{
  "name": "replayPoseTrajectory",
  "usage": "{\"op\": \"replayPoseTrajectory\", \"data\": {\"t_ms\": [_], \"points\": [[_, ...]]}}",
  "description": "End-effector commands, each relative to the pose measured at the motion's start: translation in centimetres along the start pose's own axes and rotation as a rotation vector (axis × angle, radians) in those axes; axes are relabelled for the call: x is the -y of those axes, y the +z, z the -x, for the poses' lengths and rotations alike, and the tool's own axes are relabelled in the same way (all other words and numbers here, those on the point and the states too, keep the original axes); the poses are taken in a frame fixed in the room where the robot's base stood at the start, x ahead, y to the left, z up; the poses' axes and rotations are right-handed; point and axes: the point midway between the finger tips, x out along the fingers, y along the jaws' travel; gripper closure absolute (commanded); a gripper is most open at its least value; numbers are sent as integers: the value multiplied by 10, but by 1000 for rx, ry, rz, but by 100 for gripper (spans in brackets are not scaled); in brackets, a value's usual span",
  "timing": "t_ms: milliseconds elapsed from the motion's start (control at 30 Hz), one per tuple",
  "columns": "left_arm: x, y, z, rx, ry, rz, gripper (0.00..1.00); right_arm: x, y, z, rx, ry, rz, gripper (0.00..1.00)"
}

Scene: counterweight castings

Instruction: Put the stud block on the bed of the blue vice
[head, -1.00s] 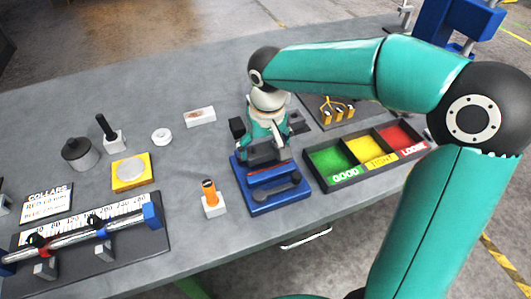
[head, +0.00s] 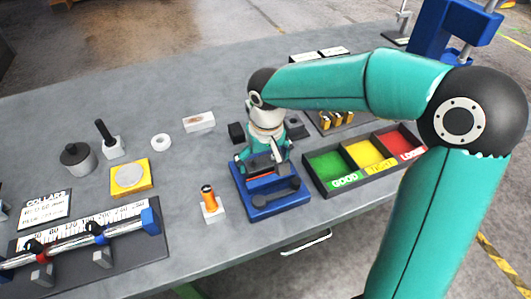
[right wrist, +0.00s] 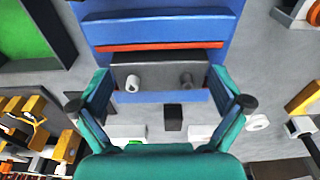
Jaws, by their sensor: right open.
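The blue vice (head: 268,208) stands on the near side of the table, with a dark bar across its front and a red strip behind that. A dark grey block with two short studs, which looks like the stud block (right wrist: 160,67), lies over the blue vice behind the red strip; one stud is pale, the other dark. It also shows in the head view (head: 262,161), partly hidden by the gripper. My right gripper (right wrist: 160,82) is open, pointing down, one finger on either side of the block. Contact with the fingers cannot be told. My left gripper is out of view.
A three-part tray (head: 316,187) in green, yellow and red stands right of the vice. An orange-topped post on a pale base (head: 211,208) stands to its left. A small black block (head: 236,132) is just behind. A measuring rail (head: 130,255) fills the front left.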

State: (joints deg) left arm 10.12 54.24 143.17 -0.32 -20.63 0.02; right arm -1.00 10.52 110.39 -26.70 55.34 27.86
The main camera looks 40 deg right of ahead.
Motion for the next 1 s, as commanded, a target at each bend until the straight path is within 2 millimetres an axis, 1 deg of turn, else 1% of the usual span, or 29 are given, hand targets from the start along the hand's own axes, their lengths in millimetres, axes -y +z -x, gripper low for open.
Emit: {"op": "replayPoseTrajectory", "data": {"t_ms": [167, 267, 500, 633, 800, 1000], "points": [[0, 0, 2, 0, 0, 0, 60, 0, -1, 15, -4, -1, -1, 0], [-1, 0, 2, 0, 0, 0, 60, 0, -1, 32, -5, -1, 0, 0], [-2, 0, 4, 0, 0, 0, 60, 0, -1, 82, -6, -2, -1, 0], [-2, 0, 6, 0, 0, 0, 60, 0, -1, 103, -3, -1, -1, 0], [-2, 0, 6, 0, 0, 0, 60, 0, 0, 119, -2, -1, 0, 0], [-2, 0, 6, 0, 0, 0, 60, 0, 0, 122, 0, 0, -1, 0]]}}
